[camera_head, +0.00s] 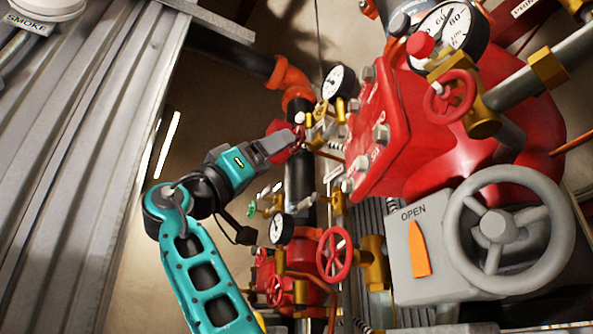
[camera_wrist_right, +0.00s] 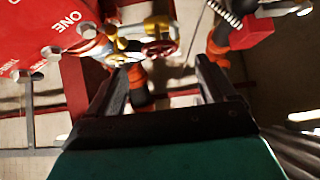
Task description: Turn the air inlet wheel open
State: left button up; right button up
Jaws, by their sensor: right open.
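A small red wheel (camera_head: 277,127) sits on brass fittings left of the big red valve body in the head view. It also shows in the right wrist view (camera_wrist_right: 158,48), ahead of the gap between my fingers. No label confirms it as the air inlet wheel. My right gripper (camera_head: 287,141) is at this wheel in the head view and partly covers it. In the right wrist view my right gripper (camera_wrist_right: 157,72) has its fingers apart, with nothing clamped between them. Whether a finger touches the wheel cannot be told. My left gripper is out of view.
The red valve body (camera_head: 385,135) with pressure gauges stands right of my gripper. A grey handwheel (camera_head: 510,230) marked OPEN is at lower right. Another red wheel (camera_head: 334,254) is below. A corrugated grey panel (camera_head: 75,150) fills the left. An orange-jointed pipe (camera_head: 290,80) runs behind.

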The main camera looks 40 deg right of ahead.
aim_at(297, 151)
jog(key=shift+t, duration=0.3)
jog(key=p+x, duration=0.1)
jog(key=x, duration=0.7)
jog(key=shift+d+r+p, duration=0.1)
jog(key=shift+r+p, duration=0.05)
jog(key=shift+p, duration=0.2)
jog(key=c, duration=1)
jog(key=shift+n+t, duration=0.4)
jog(key=shift+n, duration=0.1)
jog(key=shift+s+n+t+b, duration=0.1)
jog(key=shift+n+t+b, duration=0.25)
jog(key=shift+n+t, duration=0.7)
jog(key=n+t+y, duration=0.1)
jog(key=n+t, duration=0.3)
jog(key=n, duration=0.1)
jog(key=shift+b, duration=0.3)
jog(key=shift+n+t+y, duration=0.75)
jog(key=shift+n+t, duration=0.55)
jog(key=shift+n, duration=0.3)
jog(key=shift+n+t+y, duration=0.75)
jog(key=shift+n+t, duration=0.5)
jog(key=shift+n, duration=0.3)
